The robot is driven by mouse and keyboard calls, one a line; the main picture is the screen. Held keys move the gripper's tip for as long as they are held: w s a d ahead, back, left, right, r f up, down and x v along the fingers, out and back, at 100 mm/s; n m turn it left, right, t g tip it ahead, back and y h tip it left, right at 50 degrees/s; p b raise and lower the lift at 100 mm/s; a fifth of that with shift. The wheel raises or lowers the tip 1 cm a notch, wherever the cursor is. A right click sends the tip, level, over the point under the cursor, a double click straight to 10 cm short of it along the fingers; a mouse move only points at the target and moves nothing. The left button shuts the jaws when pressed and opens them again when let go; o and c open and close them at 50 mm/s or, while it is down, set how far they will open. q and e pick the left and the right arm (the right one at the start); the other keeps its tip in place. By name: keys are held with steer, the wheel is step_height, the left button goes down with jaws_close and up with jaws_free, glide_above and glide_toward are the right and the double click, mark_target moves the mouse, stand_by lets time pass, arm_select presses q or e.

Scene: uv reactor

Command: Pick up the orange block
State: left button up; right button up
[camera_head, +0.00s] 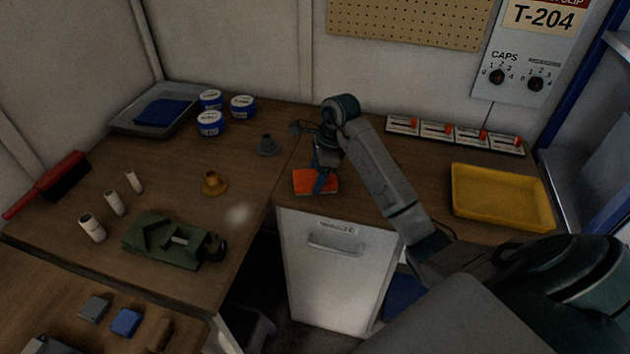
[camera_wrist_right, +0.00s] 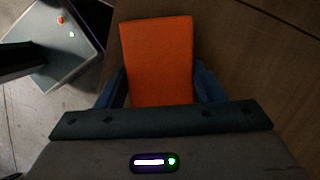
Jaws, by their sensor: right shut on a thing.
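The orange block (camera_head: 305,181) is a flat rectangular piece at the front edge of the wooden worktop, above the waste bin. My right gripper (camera_head: 320,178) reaches down over it, with a blue finger across its right part in the head view. In the right wrist view the orange block (camera_wrist_right: 158,60) sits between the two blue fingers of my right gripper (camera_wrist_right: 160,88), which is shut on its sides. I cannot tell whether the block is clear of the worktop. My left gripper is not in view.
A white waste bin (camera_head: 335,270) stands below the worktop edge. A yellow tray (camera_head: 500,222) lies right of my right arm. A grey cone (camera_head: 268,146) and a tan flanged piece (camera_head: 213,184) stand to the left. A green fixture (camera_head: 160,243) lies further left.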

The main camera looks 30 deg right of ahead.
mark_target(312, 178)
steer(key=shift+r, duration=0.1)
steer(key=shift+r+b, duration=0.4)
steer(key=shift+r, duration=0.1)
step_height(312, 178, up, 2)
steer(key=shift+r+p, duration=0.15)
steer(key=shift+p, duration=0.75)
steer(key=shift+s+a+r+p, duration=0.15)
steer(key=shift+r+p, duration=0.1)
steer(key=shift+p, duration=0.15)
steer(key=s+a+r+p, duration=0.1)
steer(key=s+a+p, duration=0.2)
steer(key=s+a, duration=0.4)
steer(key=s, duration=0.7)
steer(key=shift+p, duration=0.35)
steer(key=o, duration=0.3)
steer(key=shift+d, duration=0.15)
steer(key=shift+c, duration=0.4)
